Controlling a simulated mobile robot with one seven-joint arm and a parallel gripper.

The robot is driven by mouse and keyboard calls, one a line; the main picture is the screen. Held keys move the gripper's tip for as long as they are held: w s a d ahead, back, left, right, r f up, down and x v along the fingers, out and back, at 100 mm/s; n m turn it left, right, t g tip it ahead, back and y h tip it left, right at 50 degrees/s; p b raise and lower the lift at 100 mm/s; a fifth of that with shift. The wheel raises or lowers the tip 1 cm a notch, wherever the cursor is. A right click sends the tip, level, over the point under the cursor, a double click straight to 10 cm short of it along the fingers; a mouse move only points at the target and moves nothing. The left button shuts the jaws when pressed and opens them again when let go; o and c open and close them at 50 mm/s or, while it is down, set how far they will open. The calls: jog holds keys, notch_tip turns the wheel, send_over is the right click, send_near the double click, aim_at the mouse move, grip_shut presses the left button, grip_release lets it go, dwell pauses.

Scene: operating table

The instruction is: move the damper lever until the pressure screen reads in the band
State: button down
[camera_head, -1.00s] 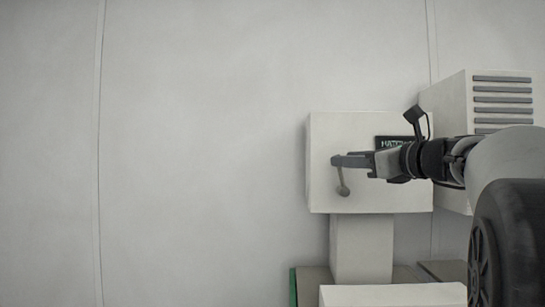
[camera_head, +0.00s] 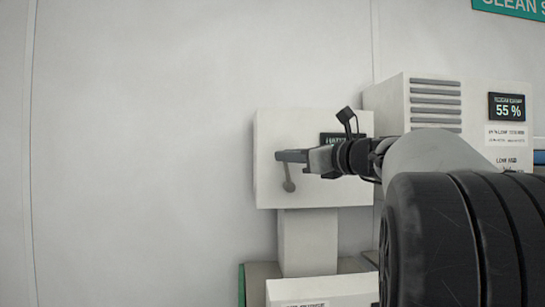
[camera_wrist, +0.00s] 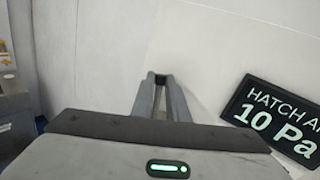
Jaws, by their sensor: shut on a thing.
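The damper lever (camera_head: 289,186) is a grey arm with a rounded end on the front of a pale box (camera_head: 264,180). It hangs almost straight down, leaning slightly right at its lower end. My gripper (camera_head: 280,156) reaches in from the right and is shut on the lever's upper part. In the wrist view my fingers (camera_wrist: 160,85) close around a small dark piece; most of the lever is hidden there. The pressure screen (camera_wrist: 277,120) reads "10 Pa" under a cut-off "HATCH" label. In the head view the screen (camera_head: 328,138) is partly covered by my arm.
A vented cabinet (camera_head: 391,100) stands to the right, with a second screen (camera_head: 507,107) reading 55 %. A green sign (camera_head: 515,8) is at the top right. A pale block (camera_head: 310,290) lies below the box. The wall area on the left is clear.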

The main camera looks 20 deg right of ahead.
jog(key=d+m+t, duration=0.1)
jog(key=d+m+t+b, duration=0.1)
jog(key=m, duration=0.1)
jog(key=shift+s+d+f, duration=0.1)
jog(key=shift+s, duration=0.25)
jog(key=c, duration=1.7)
grip_release()
jog(key=shift+c, duration=0.2)
jog(key=b+v, duration=0.3)
jog(key=v, duration=1.4)
jog(key=shift+s+d, duration=0.2)
